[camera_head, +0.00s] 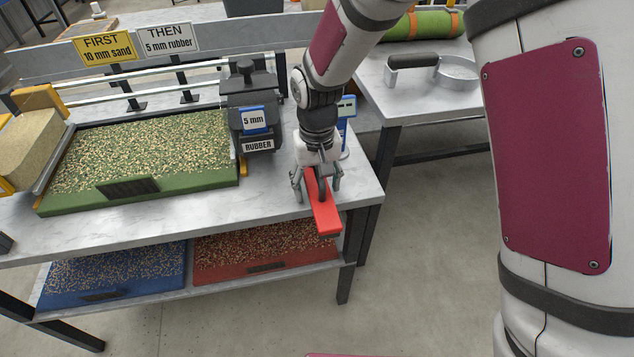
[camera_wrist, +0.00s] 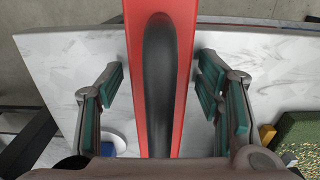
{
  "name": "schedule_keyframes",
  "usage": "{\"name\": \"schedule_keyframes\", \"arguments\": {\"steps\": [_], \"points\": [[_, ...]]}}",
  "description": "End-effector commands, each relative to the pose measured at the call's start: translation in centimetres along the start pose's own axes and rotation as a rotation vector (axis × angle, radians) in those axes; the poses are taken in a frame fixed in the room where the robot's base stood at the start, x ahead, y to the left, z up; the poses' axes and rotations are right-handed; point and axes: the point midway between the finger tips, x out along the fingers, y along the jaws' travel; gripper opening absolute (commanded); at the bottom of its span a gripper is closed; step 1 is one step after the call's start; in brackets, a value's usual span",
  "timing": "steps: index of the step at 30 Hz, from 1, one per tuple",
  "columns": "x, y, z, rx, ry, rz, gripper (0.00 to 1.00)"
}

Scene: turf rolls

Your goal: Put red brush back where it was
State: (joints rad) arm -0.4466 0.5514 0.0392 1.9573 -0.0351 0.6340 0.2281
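The red brush (camera_head: 325,219), a long red block with a black handle, is at the front right corner of the workbench, its near end reaching past the bench's front edge. I cannot tell whether it rests on the top. My gripper (camera_head: 317,188) is directly over it, with one finger on each side. In the wrist view the brush (camera_wrist: 186,60) runs through the middle of the picture with its black handle (camera_wrist: 159,80) along it. The gripper's fingers (camera_wrist: 160,82) stand apart on either side, with gaps to the brush.
Left of the brush are a dark 5 mm rubber hopper (camera_head: 255,95) and a green turf tray (camera_head: 140,204). Blue (camera_head: 115,275) and red (camera_head: 265,258) turf pieces lie on the shelf below. A side table (camera_head: 405,108) holds a grey handled tool (camera_head: 412,62) and a green roll (camera_head: 425,24).

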Motion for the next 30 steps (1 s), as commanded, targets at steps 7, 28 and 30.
{"name": "schedule_keyframes", "arguments": {"steps": [7, 28, 30], "points": [[-0.3, 0.0, 0.0, 0.0, 0.001, 0.0, 0.6], [-11.6, 0.0, 0.0, 0.0, 0.002, -0.001, 0.6], [-12.1, 0.0, 0.0, 0.0, 0.001, 0.0, 0.6]]}}
